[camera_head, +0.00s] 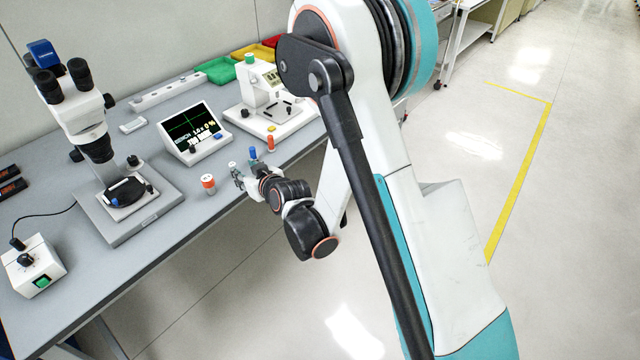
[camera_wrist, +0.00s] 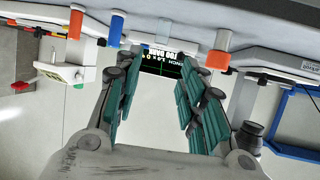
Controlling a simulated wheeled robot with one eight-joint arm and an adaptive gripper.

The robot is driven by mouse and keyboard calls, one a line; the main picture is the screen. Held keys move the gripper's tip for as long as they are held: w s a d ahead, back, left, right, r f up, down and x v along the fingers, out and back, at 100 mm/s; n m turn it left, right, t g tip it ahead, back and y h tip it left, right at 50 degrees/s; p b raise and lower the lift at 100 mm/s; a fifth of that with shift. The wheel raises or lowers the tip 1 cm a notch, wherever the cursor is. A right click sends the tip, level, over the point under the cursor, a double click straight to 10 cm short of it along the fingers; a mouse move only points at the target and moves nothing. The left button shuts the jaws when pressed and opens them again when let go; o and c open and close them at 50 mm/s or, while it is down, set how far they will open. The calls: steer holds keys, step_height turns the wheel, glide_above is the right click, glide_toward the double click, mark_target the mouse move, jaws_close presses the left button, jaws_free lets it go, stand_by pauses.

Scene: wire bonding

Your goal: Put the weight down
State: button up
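My gripper (camera_head: 241,179) is at the bench's front edge; in the wrist view its teal-padded fingers (camera_wrist: 160,75) are spread apart with nothing visible between them. Several small capped cylinders stand near it, and I cannot tell which is the weight. A pale cylinder with an orange-red cap (camera_head: 208,184) stands left of my gripper; an orange one (camera_wrist: 222,42) shows in the wrist view. A pale grey cylinder (camera_head: 232,166) is just beyond the fingertips. A blue-topped one (camera_head: 253,154) and a red one (camera_head: 270,144) stand behind, right of the gripper.
On the grey bench, a microscope (camera_head: 88,110) stands at left, a display (camera_head: 195,132) at the centre, and a white bonding machine (camera_head: 268,105) at right. A white control box (camera_head: 32,266) is at far left. Coloured bins (camera_head: 218,70) line the back. Bare bench lies left of the orange-capped cylinder.

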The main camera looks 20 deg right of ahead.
steer(key=s+d+r+m+g+h, duration=0.1)
steer(key=s+d+r, duration=0.4)
steer(key=r, duration=0.2)
steer(key=s+d+r+m+g+h, duration=0.1)
steer(key=s+d+r, duration=0.4)
steer(key=s+r, duration=0.15)
steer(key=s+d+r+m+g+h, duration=0.1)
steer(key=s+d, duration=0.3)
steer(key=s, duration=0.7)
steer(key=s+d+r+m+g+h, duration=0.1)
steer(key=s+d, duration=0.4)
steer(key=s, duration=0.6)
steer(key=shift+r+g+h, duration=0.4)
steer(key=shift+r+g, duration=0.4)
steer(key=shift+r, duration=0.05)
steer(key=shift+d, duration=0.1)
steer(key=shift+c, duration=0.7)
